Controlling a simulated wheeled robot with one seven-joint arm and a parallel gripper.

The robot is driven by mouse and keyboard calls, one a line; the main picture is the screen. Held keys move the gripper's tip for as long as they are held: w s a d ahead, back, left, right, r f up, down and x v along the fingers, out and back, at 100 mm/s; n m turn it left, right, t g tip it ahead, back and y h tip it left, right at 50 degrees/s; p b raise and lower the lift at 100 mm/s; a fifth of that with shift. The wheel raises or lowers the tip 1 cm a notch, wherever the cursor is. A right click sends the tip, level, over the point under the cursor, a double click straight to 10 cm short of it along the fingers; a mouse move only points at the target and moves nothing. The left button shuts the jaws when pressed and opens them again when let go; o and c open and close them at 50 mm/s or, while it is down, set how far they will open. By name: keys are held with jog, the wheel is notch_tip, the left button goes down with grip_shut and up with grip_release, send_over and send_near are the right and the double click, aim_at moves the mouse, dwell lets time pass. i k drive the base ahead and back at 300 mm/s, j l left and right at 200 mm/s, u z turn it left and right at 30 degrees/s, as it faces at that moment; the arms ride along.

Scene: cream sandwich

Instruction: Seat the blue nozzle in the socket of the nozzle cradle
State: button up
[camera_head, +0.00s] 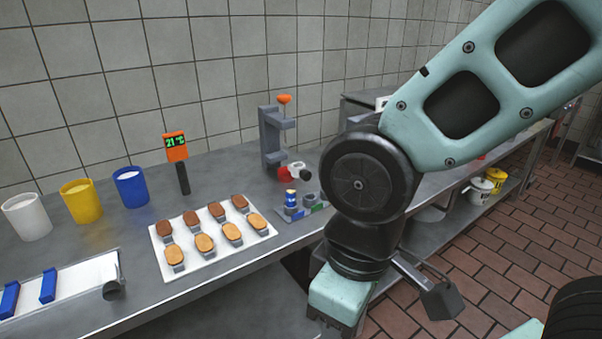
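A small blue nozzle-like piece with a pale band (291,197) stands upright at the left of a low grey block with coloured patches, which looks like the nozzle cradle (302,212). The block sits on the steel counter, left of my arm. The piece is too small to tell whether it is in a socket or only beside one. The block's right end shows blue and green patches and comes close to my arm's outline. My arm reaches down across the right half of the view.
A white tray (160,249) of several biscuit halves lies left of the block. A grey stand with an orange top (268,138) and a red-and-white part (294,171) are behind. A thermometer (176,148) and white, yellow and blue cups (131,189) stand at left.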

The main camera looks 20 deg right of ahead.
aim_at(298, 169)
jog(key=i+l, duration=0.25)
jog(key=l, duration=0.15)
jog(key=i+l, duration=0.5)
jog(key=l, duration=0.25)
jog(key=l+u, duration=0.1)
jog(key=u, duration=0.3)
jog(key=i+l+u, duration=0.1)
jog(key=u, duration=0.3)
jog(key=l+u, duration=0.2)
jog(key=u, duration=0.25)
jog(key=l+u, duration=0.2)
jog(key=u, duration=0.2)
